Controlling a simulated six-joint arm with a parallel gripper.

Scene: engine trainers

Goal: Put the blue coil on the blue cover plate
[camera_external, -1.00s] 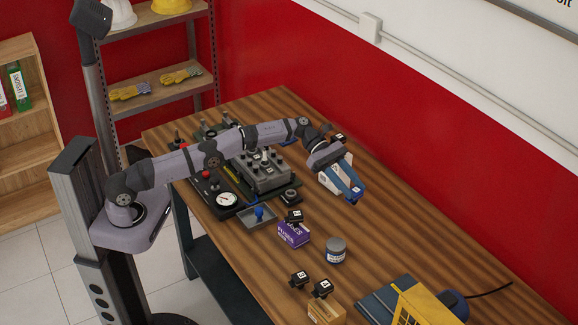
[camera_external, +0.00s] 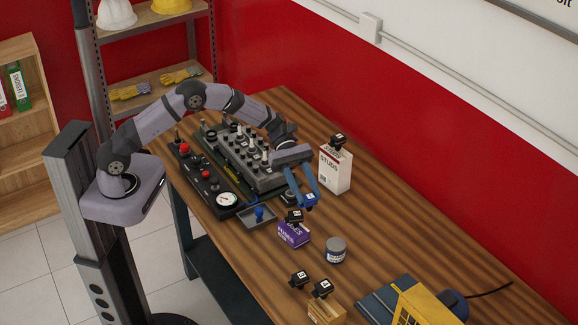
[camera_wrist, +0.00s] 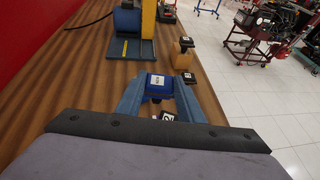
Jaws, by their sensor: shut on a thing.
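My gripper (camera_external: 303,188) has blue fingers and is shut on the blue coil (camera_external: 309,199), a small blue block with a white label on top. The coil is held above the table, near the front right end of the engine trainer. In the wrist view the coil (camera_wrist: 157,82) sits between the fingertips of my gripper (camera_wrist: 158,92). I cannot make out a blue cover plate with certainty; the grey engine block (camera_external: 237,160) is partly hidden by my arm.
A white box (camera_external: 336,172) with a black coil on top stands right of my gripper. A purple box (camera_external: 292,236), a grey jar (camera_external: 336,251) and a wooden block (camera_external: 325,313) stand nearer the front. A small tray (camera_external: 262,220) holds a blue knob.

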